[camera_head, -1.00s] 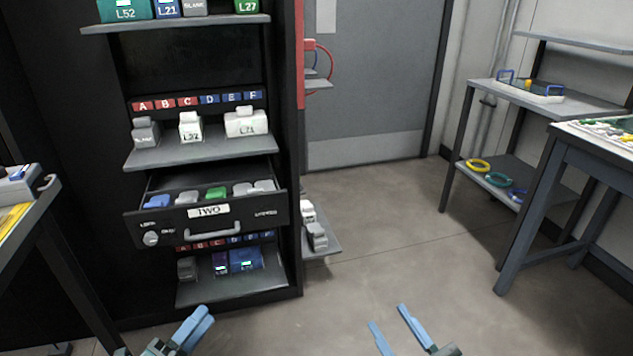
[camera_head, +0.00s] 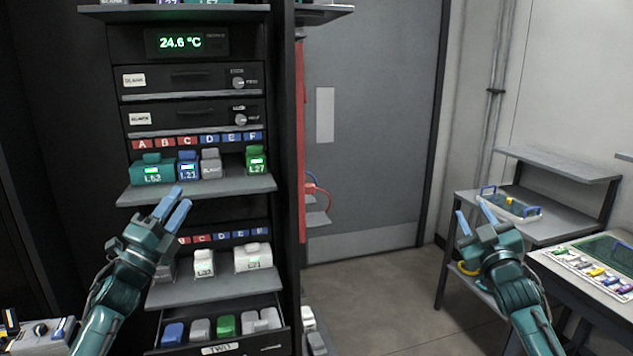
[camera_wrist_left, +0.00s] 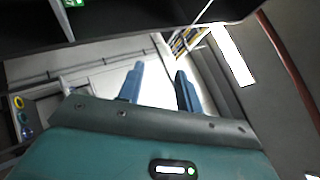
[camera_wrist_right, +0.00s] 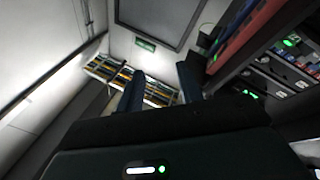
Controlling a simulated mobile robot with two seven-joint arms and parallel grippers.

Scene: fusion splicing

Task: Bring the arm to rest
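My left gripper (camera_head: 174,206) is raised in front of the dark cabinet, its blue fingers pointing up near the shelf of labelled modules. Its two fingers stand apart with nothing between them in the left wrist view (camera_wrist_left: 160,85). My right gripper (camera_head: 475,217) is raised at the right, in front of the grey shelf unit as seen from the head. Its fingers are also apart and empty in the right wrist view (camera_wrist_right: 161,85). Both forearms come up from the bottom of the head view.
The cabinet shelf (camera_head: 230,188) carries several modules, including a green one (camera_head: 256,160). Below, the drawer marked TWO (camera_head: 222,349) stands open with modules inside. A workbench (camera_head: 560,262) with a parts tray is at the right. Floor before the grey door (camera_head: 370,120) is clear.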

